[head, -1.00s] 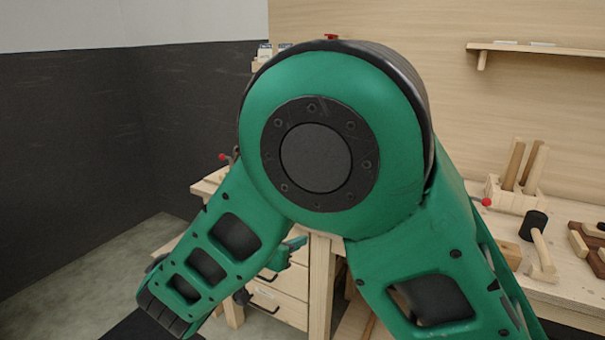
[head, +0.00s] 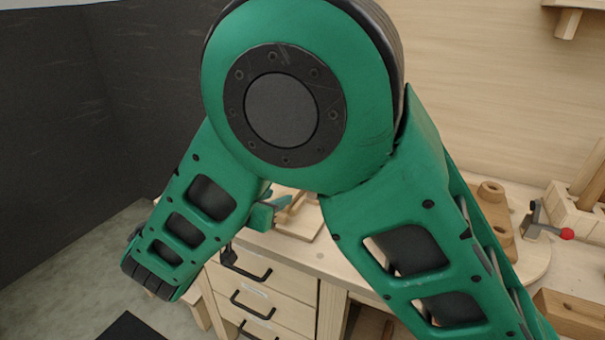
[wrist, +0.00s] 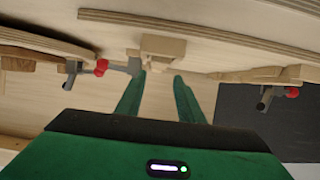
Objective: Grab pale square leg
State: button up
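My gripper (wrist: 158,76) shows in the wrist view as two green fingers, open and apart from each other. Pale wood fills the gap between them; I cannot tell whether it is a leg or the bench surface. A small pale block (wrist: 162,47) lies just beyond the fingertips. No pale square leg can be made out for certain in either view. In the head view my gripper (head: 272,208) is a small green shape at the bench's left end, mostly hidden by my arm, near a pale wooden piece (head: 302,222).
The pale workbench (head: 350,262) has drawers (head: 262,295) below. On its right are a red-knobbed clamp (head: 540,226), a holder block (head: 575,212) and a brown block (head: 570,312). Two red-knobbed clamps (wrist: 84,69) (wrist: 275,94) flank the fingers in the wrist view.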

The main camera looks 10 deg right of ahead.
jog(key=shift+w+d, duration=0.1)
jog(key=shift+w, duration=0.25)
jog(key=x, duration=0.5)
jog(key=shift+w+d, duration=0.15)
jog(key=shift+d+r+x, duration=0.1)
jog(key=shift+r+x, duration=0.05)
jog(key=shift+x, duration=0.75)
jog(key=shift+d+r+x, duration=0.1)
jog(key=shift+r+x, duration=0.05)
jog(key=shift+x, duration=0.7)
jog(key=shift+d+r+x, duration=0.1)
jog(key=shift+r+x, duration=0.05)
jog(key=shift+x, duration=0.75)
grip_shut()
